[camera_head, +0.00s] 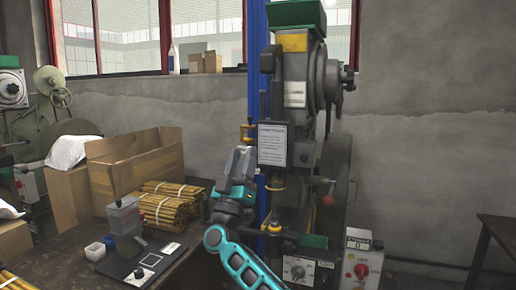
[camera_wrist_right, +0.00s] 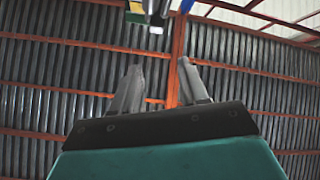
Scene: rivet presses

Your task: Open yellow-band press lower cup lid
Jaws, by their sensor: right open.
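The press with a yellow band (camera_head: 293,42) stands in the middle of the head view. Small brass-coloured fittings show on its left side, one higher up (camera_head: 247,132) and one low down (camera_head: 274,226). I cannot tell whether the low one is the lower cup, or how its lid stands. My right gripper (camera_head: 240,160) points up just left of the press, in front of its blue post. In the right wrist view its two fingers (camera_wrist_right: 158,85) are apart with nothing between them. My left gripper is not in view.
A dark workbench (camera_head: 185,262) on the left holds an open cardboard box (camera_head: 135,160), bundles of brown rods (camera_head: 170,208) and a small device (camera_head: 142,265). A control box with a red knob (camera_head: 361,268) is at the lower right.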

